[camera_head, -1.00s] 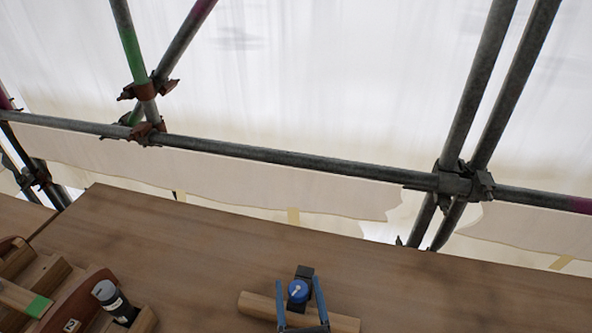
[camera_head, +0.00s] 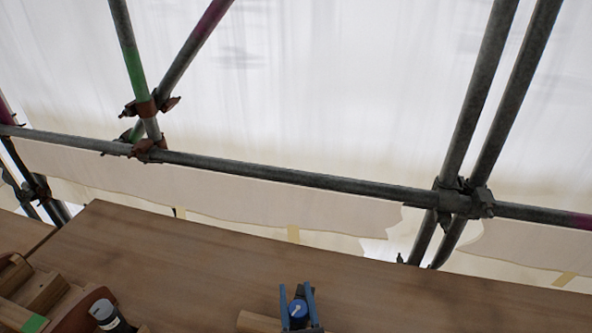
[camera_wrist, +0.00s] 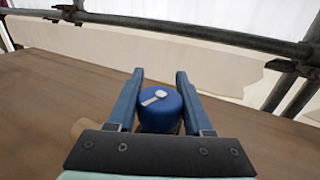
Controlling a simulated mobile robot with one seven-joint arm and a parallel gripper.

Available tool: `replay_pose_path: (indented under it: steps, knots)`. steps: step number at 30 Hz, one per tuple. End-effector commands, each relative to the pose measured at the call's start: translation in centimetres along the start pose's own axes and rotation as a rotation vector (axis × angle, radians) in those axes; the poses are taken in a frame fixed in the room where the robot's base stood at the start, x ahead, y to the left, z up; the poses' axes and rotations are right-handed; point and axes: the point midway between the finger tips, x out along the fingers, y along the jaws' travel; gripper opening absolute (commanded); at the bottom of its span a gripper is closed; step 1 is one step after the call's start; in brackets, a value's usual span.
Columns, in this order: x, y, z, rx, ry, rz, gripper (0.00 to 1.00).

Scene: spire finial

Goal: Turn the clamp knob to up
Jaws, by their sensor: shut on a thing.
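The clamp knob (camera_head: 298,311) is a round blue cap with a white pointer mark. It sits on a dark block over a wooden bar (camera_head: 256,322) near the bottom of the head view. In the wrist view the knob (camera_wrist: 161,121) is in the middle, and its white pointer slants toward the upper right. My gripper (camera_head: 297,287) has its two blue fingers on either side of the knob, shut on it. The wrist view shows the fingers (camera_wrist: 159,73) flanking the knob; the exact contact is hard to see. The knob's lower part is hidden by my gripper.
A wooden rack (camera_head: 78,314) with a dark bottle (camera_head: 107,314) in it stands at lower left. Scaffold tubes (camera_head: 290,175) with couplers cross behind the wooden deck (camera_head: 200,260). The deck between rack and knob is mostly clear.

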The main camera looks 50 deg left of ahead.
Motion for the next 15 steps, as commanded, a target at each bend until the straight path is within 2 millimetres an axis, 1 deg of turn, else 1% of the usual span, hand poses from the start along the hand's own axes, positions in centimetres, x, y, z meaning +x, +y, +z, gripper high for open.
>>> replay_pose_path:
  steps: [1, 2, 8, 15]
  knots:
    - [-0.02, 0.00, -0.01, 0.000, 0.000, 0.000, 0.05]
    - [-0.02, 0.00, -0.01, 0.000, 0.000, 0.000, 0.00]
    - [0.04, -0.03, 0.12, -0.002, -0.002, 0.021, 0.00]
    - [0.07, 0.27, 0.14, -0.004, -0.004, 0.167, 0.00]
